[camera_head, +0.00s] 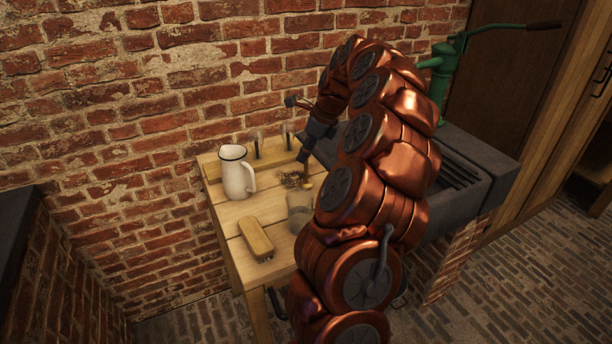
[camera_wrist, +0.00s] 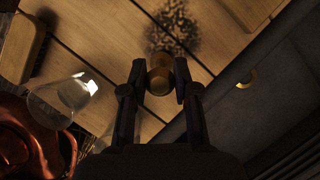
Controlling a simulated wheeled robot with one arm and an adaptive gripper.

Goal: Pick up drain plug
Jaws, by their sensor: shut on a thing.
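The drain plug (camera_wrist: 159,74), a small brownish-gold piece with a rounded end, sits between the fingertips of my gripper (camera_wrist: 158,80) in the wrist view. The fingers are shut on it from both sides. In the head view my gripper (camera_head: 306,152) hangs above the wooden table near the sink's left side, and a yellow-brown tip shows below it. The stone sink (camera_head: 472,150) is partly hidden behind my arm. A curved brass-coloured rim (camera_wrist: 246,79) shows on the sink in the wrist view.
A clear glass jar (camera_head: 299,213) stands close by on the wooden table (camera_head: 225,207). A white jug (camera_head: 236,173) and a wooden-backed brush (camera_head: 256,238) stand to the left. Dark speckles (camera_wrist: 176,27) lie on the boards. A green pump (camera_head: 440,75) rises behind the sink.

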